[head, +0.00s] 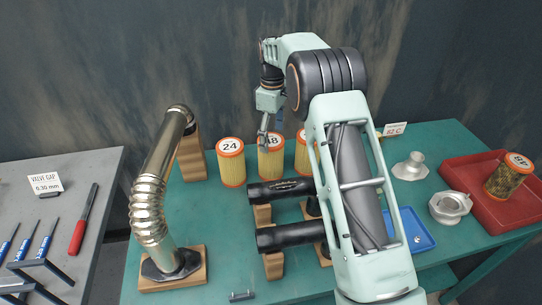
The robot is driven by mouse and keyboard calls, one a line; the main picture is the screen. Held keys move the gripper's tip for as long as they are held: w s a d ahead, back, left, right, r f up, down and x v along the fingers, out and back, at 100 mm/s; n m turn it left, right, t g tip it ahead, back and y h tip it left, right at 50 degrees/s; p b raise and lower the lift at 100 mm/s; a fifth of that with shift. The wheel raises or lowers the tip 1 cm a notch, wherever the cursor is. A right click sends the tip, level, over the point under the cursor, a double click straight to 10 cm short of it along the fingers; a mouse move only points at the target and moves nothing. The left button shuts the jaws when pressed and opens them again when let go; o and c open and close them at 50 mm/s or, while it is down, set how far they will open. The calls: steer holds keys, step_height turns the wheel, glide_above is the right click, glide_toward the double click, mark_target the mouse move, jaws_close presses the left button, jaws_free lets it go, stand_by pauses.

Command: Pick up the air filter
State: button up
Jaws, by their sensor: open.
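Orange-rimmed air filters stand upright in a row on the green table (200,215). The left one (231,163) is marked 24. The middle one (271,163) is marked 48, though my gripper partly covers its top. A third one (303,152) is partly hidden behind my arm. A darker, dirty-looking filter (508,177), apparently marked 48, stands in the red tray (462,170) at the right. My gripper (269,135) points down over the middle filter with its fingers open and empty. I cannot tell whether it touches the filter.
Two black cylinders (290,237) lie on wooden blocks in front of the filters. A tall metal pipe (149,205) stands on wood at the left. Metal fittings (410,168) and a blue tray (417,232) are at the right. A grey bench with tools is far left.

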mark_target(271, 156)
step_height(271, 156, down, 8)
steer(key=shift+s+a+f+p, duration=0.15)
steer(key=shift+f+p, duration=0.1)
steer(key=shift+p, duration=0.6)
steer(key=c, duration=1.4)
